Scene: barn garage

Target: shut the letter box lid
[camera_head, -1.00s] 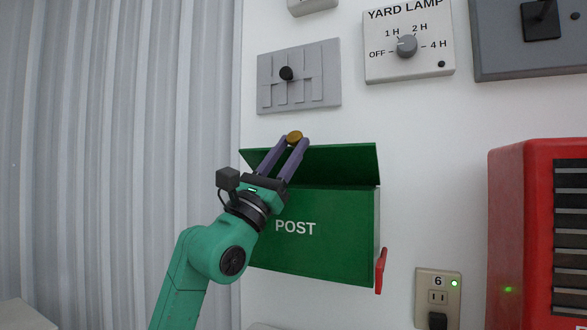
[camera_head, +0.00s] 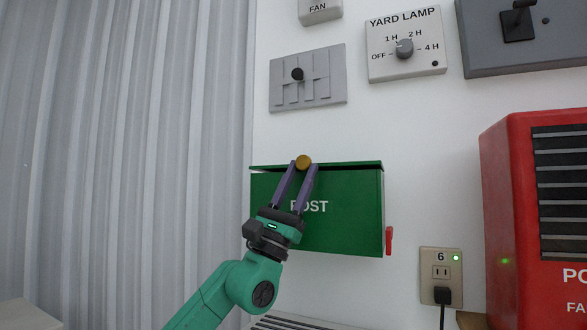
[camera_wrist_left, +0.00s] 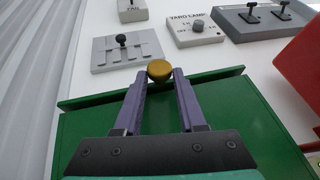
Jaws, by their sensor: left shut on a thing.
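The green letter box (camera_head: 345,220), marked POST, is fixed to the white wall. Its lid (camera_head: 350,165) lies down almost flat along the top of the box, seen nearly edge-on. My left gripper (camera_head: 304,168) is in front of the box and is shut on a round brass knob (camera_head: 303,161) at the lid's front edge. The left wrist view also shows the knob (camera_wrist_left: 160,70) between the purple fingers, with the lid (camera_wrist_left: 215,77) to both sides. My right gripper is not in view.
A red lever (camera_head: 389,240) sticks out at the box's right side. Above are a grey slotted plate (camera_head: 320,90) and the yard lamp dial box (camera_head: 405,65). A red cabinet (camera_head: 510,200) stands at right, an outlet (camera_head: 441,272) below.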

